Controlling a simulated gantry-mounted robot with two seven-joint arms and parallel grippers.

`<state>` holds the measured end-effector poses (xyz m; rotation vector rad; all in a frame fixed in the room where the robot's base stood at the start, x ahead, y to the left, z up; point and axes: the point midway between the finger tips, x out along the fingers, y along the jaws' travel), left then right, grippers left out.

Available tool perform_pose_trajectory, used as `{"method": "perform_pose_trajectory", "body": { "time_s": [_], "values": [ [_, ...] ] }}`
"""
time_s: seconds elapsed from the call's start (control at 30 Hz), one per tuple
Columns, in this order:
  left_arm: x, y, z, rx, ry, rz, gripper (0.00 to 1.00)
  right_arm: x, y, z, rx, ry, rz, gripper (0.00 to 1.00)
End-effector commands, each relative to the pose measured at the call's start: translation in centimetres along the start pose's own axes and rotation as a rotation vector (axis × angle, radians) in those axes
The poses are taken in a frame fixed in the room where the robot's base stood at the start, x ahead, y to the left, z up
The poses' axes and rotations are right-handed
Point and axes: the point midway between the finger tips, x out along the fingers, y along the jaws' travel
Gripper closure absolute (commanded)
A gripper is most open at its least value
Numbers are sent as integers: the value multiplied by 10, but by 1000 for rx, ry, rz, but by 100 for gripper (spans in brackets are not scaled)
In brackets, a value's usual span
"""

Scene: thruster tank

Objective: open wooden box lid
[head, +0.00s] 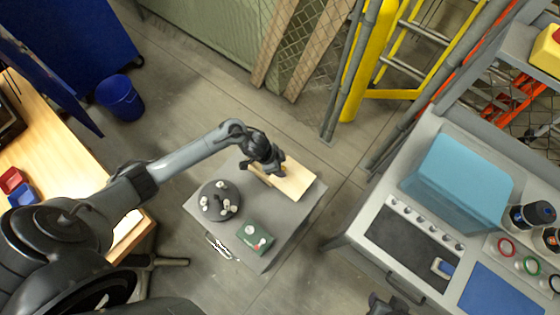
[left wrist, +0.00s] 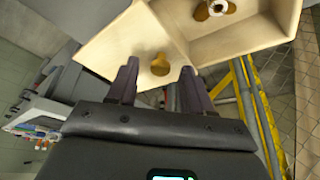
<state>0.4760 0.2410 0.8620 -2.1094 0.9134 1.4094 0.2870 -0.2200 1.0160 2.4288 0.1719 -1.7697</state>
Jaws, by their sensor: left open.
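The wooden box (head: 296,181) is pale wood and sits on the grey stand (head: 232,245) in the head view. In the left wrist view its lid panel (left wrist: 118,42) stands at an angle to an open cavity with pale walls (left wrist: 240,42). A brown wooden knob (left wrist: 160,64) is on the panel. My left gripper (head: 275,168) is over the box's left end, hiding part of it. In the left wrist view the left gripper (left wrist: 160,76) is open, its fingers either side of the knob; contact is unclear. My right gripper (head: 386,305) is partly visible at the bottom edge.
A dark round disc with white pegs (head: 219,200) and a green box (head: 255,237) share the stand. A workbench with a translucent blue case (head: 458,180) stands right. A yellow ladder (head: 362,65) is behind. Floor is clear between stand and bench.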

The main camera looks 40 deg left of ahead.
Motion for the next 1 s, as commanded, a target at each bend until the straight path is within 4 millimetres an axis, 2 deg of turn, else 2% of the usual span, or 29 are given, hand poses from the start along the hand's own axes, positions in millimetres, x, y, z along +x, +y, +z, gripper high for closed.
{"method": "perform_pose_trajectory", "body": {
  "time_s": [0.17,0.6,0.8,1.0],
  "values": [
    [-18,0,-1,2,1,-1,50,-6,0,-2,1,0,-1,57],
    [-89,0,0,2,0,-1,50,-22,-1,-8,8,2,-7,57],
    [-104,0,0,1,0,-1,50,-24,-1,-9,9,3,-7,57],
    [-106,0,0,0,0,0,50,-25,-1,-9,9,3,-7,57]
  ]
}}
